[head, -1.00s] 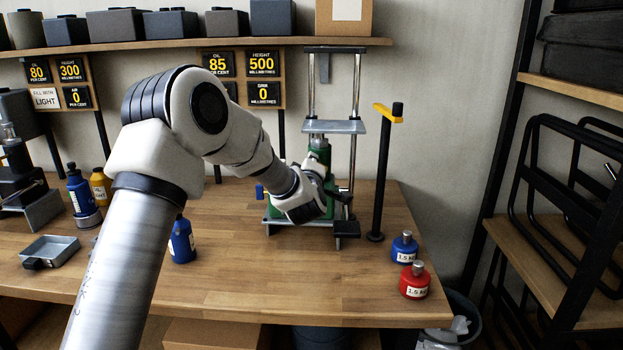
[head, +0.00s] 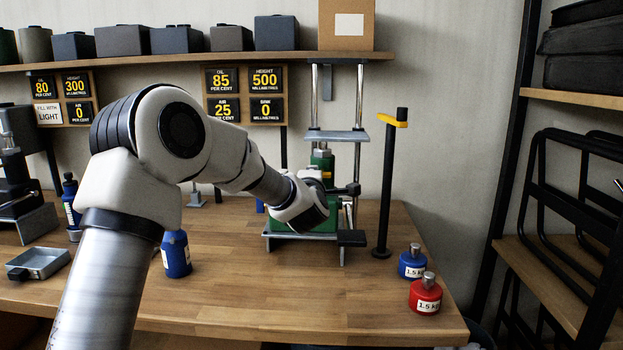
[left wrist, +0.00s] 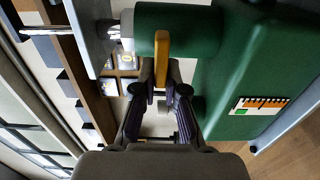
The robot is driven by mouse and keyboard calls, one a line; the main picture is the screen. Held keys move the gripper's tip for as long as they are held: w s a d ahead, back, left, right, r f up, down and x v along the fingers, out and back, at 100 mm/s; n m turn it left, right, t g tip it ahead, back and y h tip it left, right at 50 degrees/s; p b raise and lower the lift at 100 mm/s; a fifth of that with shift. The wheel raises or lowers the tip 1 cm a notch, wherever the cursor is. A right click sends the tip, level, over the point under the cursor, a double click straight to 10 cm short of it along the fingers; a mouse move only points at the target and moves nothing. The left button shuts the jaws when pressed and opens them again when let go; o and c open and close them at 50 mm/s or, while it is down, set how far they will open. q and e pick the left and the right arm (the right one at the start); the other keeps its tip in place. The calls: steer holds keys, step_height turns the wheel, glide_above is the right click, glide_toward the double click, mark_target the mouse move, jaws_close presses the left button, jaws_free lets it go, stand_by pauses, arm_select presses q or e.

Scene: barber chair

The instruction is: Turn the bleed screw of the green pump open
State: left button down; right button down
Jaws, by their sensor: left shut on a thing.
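The green pump (head: 323,163) stands on a metal base under a steel press frame on the bench. Its green body (left wrist: 238,60) fills the right of the left wrist view. My left gripper (left wrist: 161,88) is shut on a flat yellow bar beside the green body, which looks like the handle of the bleed screw (left wrist: 162,50). In the head view my left gripper (head: 318,190) is in front of the pump and hides much of it. The screw's seat is not clearly visible. My right gripper is not in view.
A black post with a yellow arm (head: 384,190) stands right of the pump. A blue bottle (head: 176,257) and metal tray (head: 40,262) are at left. A sign (head: 224,109) reads 25 per cent air.

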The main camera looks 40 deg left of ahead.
arm_select(q)
steer(key=shift+r, duration=0.2)
steer(key=c, duration=1.2)
jaws_free()
steer(key=shift+w, duration=0.15)
steer(key=shift+w+d+f, duration=0.1)
steer(key=shift+f, duration=0.05)
steer(key=shift+s, duration=0.25)
steer(key=v, duration=1.1)
steer(key=shift+s+d, duration=0.2)
steer(key=shift+s, duration=0.05)
